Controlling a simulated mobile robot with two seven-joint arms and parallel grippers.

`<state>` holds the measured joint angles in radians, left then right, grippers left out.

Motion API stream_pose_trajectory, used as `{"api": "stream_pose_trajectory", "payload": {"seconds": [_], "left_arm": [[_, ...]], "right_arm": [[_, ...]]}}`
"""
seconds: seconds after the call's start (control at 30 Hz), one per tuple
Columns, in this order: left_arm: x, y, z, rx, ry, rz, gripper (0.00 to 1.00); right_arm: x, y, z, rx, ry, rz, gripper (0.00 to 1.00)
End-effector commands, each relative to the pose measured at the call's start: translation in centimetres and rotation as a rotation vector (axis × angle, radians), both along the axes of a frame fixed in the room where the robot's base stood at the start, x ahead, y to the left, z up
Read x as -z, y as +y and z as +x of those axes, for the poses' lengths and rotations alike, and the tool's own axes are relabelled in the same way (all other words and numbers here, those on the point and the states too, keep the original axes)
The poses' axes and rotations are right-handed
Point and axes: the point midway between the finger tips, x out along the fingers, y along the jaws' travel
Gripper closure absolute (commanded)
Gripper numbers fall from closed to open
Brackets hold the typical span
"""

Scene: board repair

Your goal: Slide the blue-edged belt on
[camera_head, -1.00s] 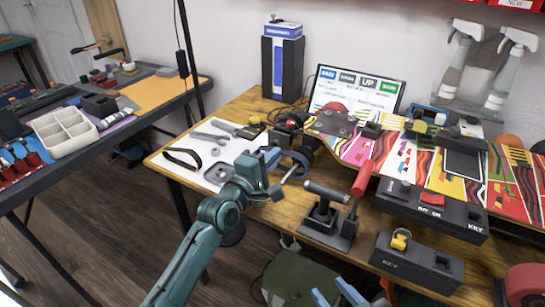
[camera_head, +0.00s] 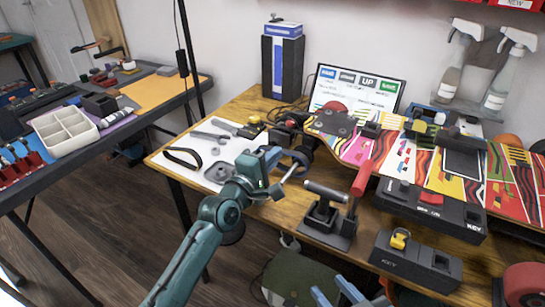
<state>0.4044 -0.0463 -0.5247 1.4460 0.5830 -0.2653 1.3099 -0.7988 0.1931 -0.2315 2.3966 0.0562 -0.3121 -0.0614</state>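My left gripper (camera_head: 272,158) is over the front left part of the wooden workbench, beside the truck end of the skateboard. It appears shut on a dark loop with a bluish edge, the blue-edged belt (camera_head: 297,156). The loop sticks out to the right of the fingers, close to the dark wheel and drive parts (camera_head: 287,130) under the board's left end. Whether the belt touches them, I cannot tell. The patterned skateboard (camera_head: 400,150) lies across the bench. My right gripper (camera_head: 336,292) shows only at the bottom edge, its two blue fingers apart, with nothing seen between them.
A plain black belt (camera_head: 180,158) lies on a white mat with tools. A clamp with a red handle (camera_head: 360,180) stands right of my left gripper. Dark boxes marked KEY (camera_head: 415,262) sit at the front right. A display (camera_head: 355,90) stands behind.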

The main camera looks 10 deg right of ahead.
Motion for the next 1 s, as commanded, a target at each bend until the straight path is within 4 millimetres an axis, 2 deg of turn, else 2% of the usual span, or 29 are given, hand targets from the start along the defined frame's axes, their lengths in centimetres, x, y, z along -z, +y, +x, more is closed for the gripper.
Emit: {"api": "stream_pose_trajectory", "payload": {"seconds": [0.53, 1.0], "left_arm": [[0.0, -1.5, 2.1, 0.0, -0.001, -0.001, 1.0], [-0.1, -1.6, 2.2, 0.0, -0.001, -0.001, 1.0]], "right_arm": [[1.4, 0.0, 0.0, 0.0, 0.0, 0.0, 0.64], [1.4, 0.0, 0.0, 0.0, 0.001, 0.0, 0.64]]}}
